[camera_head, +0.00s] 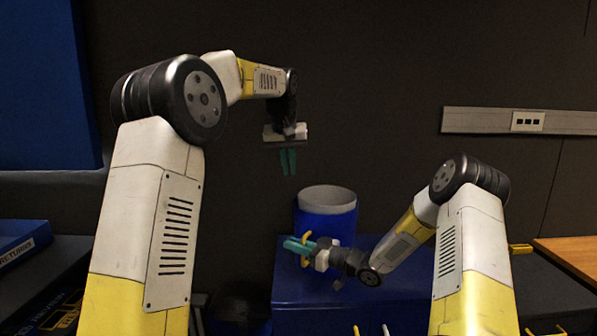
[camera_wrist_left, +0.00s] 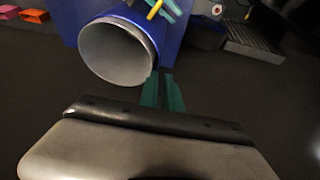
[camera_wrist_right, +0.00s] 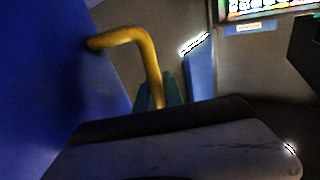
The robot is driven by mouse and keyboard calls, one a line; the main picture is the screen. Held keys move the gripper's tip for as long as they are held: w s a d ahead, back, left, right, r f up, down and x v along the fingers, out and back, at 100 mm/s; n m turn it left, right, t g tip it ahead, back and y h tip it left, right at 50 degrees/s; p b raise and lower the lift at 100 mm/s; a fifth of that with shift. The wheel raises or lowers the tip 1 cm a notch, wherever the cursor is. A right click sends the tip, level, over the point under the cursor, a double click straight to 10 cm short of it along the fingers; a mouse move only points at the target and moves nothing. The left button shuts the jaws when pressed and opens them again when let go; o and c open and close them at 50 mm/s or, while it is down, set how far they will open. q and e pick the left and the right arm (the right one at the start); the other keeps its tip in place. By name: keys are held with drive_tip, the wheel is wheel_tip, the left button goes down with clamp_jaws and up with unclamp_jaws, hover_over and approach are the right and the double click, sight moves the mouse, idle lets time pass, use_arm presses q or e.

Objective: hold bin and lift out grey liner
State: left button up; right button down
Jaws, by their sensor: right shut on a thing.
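The blue bin (camera_head: 328,226) stands upright on a blue cabinet. Its grey liner (camera_head: 328,197) lines the inside, with the pale rim showing at the top; the liner (camera_wrist_left: 112,54) also shows in the left wrist view. A yellow handle (camera_wrist_right: 140,38) sticks out from the bin's side. My right gripper (camera_head: 298,246) is shut on this handle at the bin's front left. My left gripper (camera_head: 288,162) is above and to the left of the bin's mouth, pointing down, its teal fingers slightly apart with nothing between them. It does not touch the liner.
The blue cabinet top (camera_head: 290,275) has bare room around the bin. A dark wall stands behind, with a grey rail (camera_head: 480,120) at right. A wooden table (camera_head: 572,257) is at the right edge. A blue box (camera_head: 20,240) lies at the far left.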

use_arm(q)
drive_tip(key=x, duration=0.5)
drive_tip(key=w+d+x, duration=0.1)
drive_tip(key=x, duration=0.4)
drive_tip(key=w+d+r+x, duration=0.1)
drive_tip(key=x, duration=0.4)
drive_tip(key=shift+w+d+f, duration=0.15)
drive_tip(key=shift+d+f, duration=0.1)
drive_tip(key=shift+f, duration=0.05)
clamp_jaws()
